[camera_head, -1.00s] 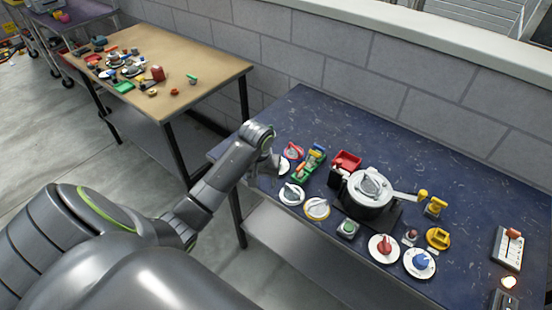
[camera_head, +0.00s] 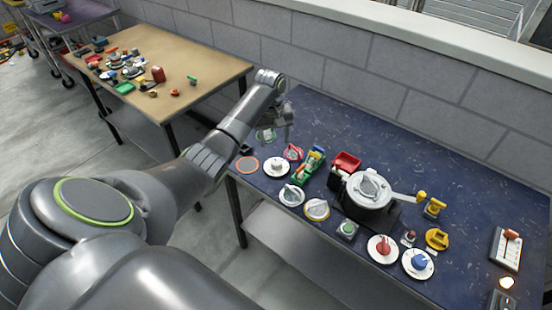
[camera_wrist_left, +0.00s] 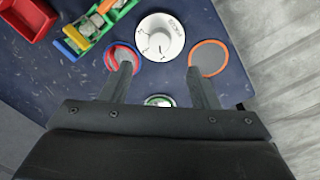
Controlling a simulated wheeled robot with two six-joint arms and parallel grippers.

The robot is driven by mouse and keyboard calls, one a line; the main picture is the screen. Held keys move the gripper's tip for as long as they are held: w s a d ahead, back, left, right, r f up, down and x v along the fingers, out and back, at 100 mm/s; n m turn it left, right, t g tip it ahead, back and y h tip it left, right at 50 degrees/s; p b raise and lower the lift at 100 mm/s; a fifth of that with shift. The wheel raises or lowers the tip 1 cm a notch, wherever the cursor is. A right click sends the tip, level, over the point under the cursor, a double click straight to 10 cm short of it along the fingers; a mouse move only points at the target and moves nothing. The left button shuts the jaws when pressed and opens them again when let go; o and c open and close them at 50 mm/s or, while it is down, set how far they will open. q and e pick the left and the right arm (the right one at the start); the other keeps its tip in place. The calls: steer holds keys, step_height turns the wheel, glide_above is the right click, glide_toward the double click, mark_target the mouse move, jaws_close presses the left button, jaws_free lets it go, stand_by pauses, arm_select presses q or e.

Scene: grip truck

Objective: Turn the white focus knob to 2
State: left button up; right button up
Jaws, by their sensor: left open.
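The white focus knob (camera_head: 277,165) stands on a round white dial near the left end of the blue table. In the left wrist view, the knob (camera_wrist_left: 158,43) is at the top centre, with dark marks and lettering on its dial; I cannot read its setting surely. My left gripper (camera_head: 285,124) hangs above the table behind the knob, apart from it. In the left wrist view, its two fingers (camera_wrist_left: 158,70) are spread and empty, pointing toward the knob's two sides. My right gripper is not in view.
Close around the knob are an orange-rimmed disc (camera_head: 247,164), a red dial (camera_head: 293,152), a green-rimmed dial (camera_head: 265,135) and a grey-knobbed dial (camera_head: 291,195). A green block rack (camera_head: 311,166) and a pot (camera_head: 369,195) stand to the right. The table's back strip is clear.

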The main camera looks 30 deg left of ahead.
mark_target(276, 162)
arm_select(q)
steer(key=f, duration=1)
steer(key=shift+w+d+f, duration=0.15)
steer(key=shift+d+f, duration=0.05)
steer(key=shift+f, duration=0.1)
steer(key=c, duration=1)
